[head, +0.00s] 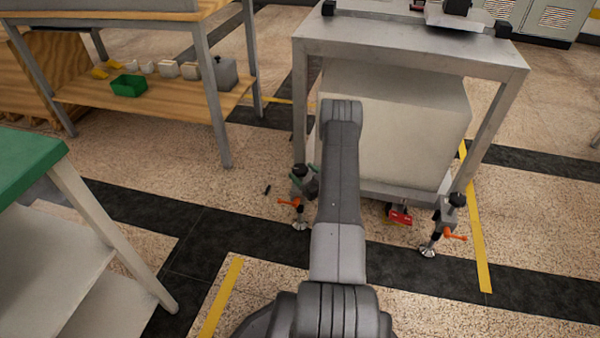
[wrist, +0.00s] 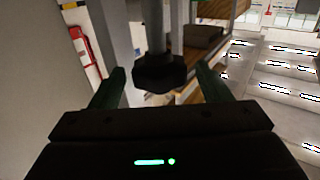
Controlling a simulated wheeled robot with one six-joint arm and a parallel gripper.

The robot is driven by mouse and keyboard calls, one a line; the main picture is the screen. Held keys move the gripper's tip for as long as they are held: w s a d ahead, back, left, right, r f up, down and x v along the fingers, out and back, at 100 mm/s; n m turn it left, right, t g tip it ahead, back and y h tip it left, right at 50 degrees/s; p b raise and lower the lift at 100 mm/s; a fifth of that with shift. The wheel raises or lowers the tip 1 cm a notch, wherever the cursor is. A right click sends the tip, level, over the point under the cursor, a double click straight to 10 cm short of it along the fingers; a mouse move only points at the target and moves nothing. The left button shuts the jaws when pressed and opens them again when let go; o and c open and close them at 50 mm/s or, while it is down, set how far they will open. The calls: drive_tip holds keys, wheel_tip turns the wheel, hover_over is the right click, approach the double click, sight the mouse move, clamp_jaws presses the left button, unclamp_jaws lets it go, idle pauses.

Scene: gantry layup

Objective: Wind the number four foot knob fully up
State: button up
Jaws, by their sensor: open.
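A black lobed foot knob (wrist: 160,72) on a vertical stem shows in the wrist view, between the two dark green fingers of my gripper (wrist: 161,80). The fingers stand apart, with a visible gap on each side of the knob. In the head view, my gripper (head: 305,178) is at the left front foot of the grey metal stand (head: 410,52), beside its black knob (head: 299,169). My arm partly hides this spot. An orange handle (head: 290,202) and a round foot pad (head: 300,226) are below. No foot number is readable.
The right front foot has its own black knob (head: 457,199) and orange handle (head: 455,237). A red object (head: 399,216) lies low between the feet. A wooden shelf (head: 165,112) with a green bin (head: 128,86) stands left. A green-topped table (head: 25,165) is near left.

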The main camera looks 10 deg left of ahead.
drive_tip(key=shift+x, duration=1.3)
drive_tip(key=c, duration=1)
drive_tip(key=shift+d+f+n+g+y+b, duration=0.1)
drive_tip(key=shift+n+g+y+b, duration=0.2)
drive_tip(key=shift+b, duration=0.35)
drive_tip(key=n+g+b, duration=0.1)
drive_tip(key=n+g+y+b, duration=0.1)
drive_tip(key=shift+w+f+g, duration=0.1)
drive_tip(key=shift+f+g, duration=0.05)
drive_tip(key=shift+g, duration=0.15)
drive_tip(key=n+g+y+b, duration=0.1)
drive_tip(key=n+g+b, duration=0.1)
drive_tip(key=g, duration=0.2)
drive_tip(key=shift+n+y, duration=0.3)
drive_tip(key=shift+y, duration=0.1)
drive_tip(key=n+g, duration=0.1)
drive_tip(key=g, duration=0.1)
drive_tip(key=n+g, duration=0.2)
drive_tip(key=g, duration=0.1)
drive_tip(key=n+g+b, duration=0.1)
drive_tip(key=n+g, duration=0.1)
drive_tip(key=g, duration=0.1)
drive_tip(key=shift+r, duration=0.25)
drive_tip(key=shift+n+g, duration=0.4)
drive_tip(key=shift+g, duration=0.1)
